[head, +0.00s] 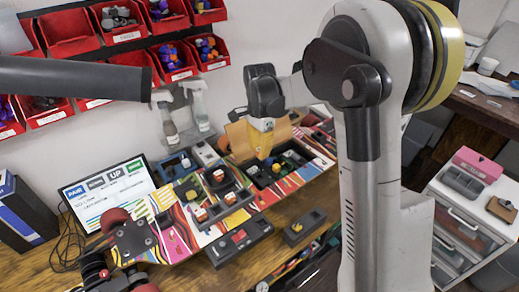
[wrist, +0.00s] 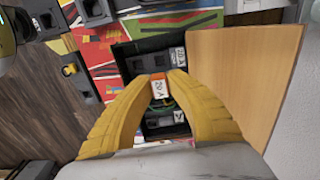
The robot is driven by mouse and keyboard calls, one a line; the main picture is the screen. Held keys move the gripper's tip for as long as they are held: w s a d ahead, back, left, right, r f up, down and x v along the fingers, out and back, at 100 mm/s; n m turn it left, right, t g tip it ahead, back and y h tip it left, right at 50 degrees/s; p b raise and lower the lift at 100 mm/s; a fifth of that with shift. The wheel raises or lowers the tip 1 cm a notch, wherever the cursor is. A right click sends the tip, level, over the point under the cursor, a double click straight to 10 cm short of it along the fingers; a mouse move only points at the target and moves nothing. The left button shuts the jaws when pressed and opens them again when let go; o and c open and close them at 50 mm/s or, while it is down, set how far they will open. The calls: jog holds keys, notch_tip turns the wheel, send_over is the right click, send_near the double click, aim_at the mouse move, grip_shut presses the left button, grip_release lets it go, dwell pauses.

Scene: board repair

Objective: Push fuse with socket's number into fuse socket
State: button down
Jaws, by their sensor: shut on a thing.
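My gripper (wrist: 160,82) is shut on a small fuse (wrist: 158,90) with orange and white faces. Its label looks like "20 A", but it is small and turned. The fuse is over an open dark compartment (wrist: 128,50). In it, a dark fuse socket block (wrist: 140,66) has a white label at its right end, too small to read surely. Another white label (wrist: 180,117) shows lower, partly behind a finger. In the head view my gripper (head: 263,154) points down at the compartment; the fuse is hidden there. I cannot tell whether the fuse touches a socket.
A wooden lid (wrist: 245,85) stands open close to the right of my fingers. The colourful striped board (head: 175,235) holds several dark modules around the compartment. A screen (head: 110,190) stands at the left and red bins (head: 70,32) hang on the wall.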

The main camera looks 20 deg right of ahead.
jog(key=b, duration=0.5)
send_over(259, 180)
jog(key=shift+s+f, duration=0.1)
jog(key=shift+f, duration=3.75)
jog(key=shift+f+b, duration=0.95)
jog(key=shift+f, duration=0.75)
jog(key=c, duration=1)
grip_release()
jog(key=shift+r, duration=0.2)
jog(key=shift+r+p, duration=0.25)
jog(key=shift+p, duration=0.15)
jog(key=shift+s+d+r, duration=0.1)
jog(key=shift+r, duration=0.4)
jog(key=shift+w+r+p, duration=0.25)
jog(key=shift+r+p, duration=0.2)
jog(key=shift+p, duration=0.25)
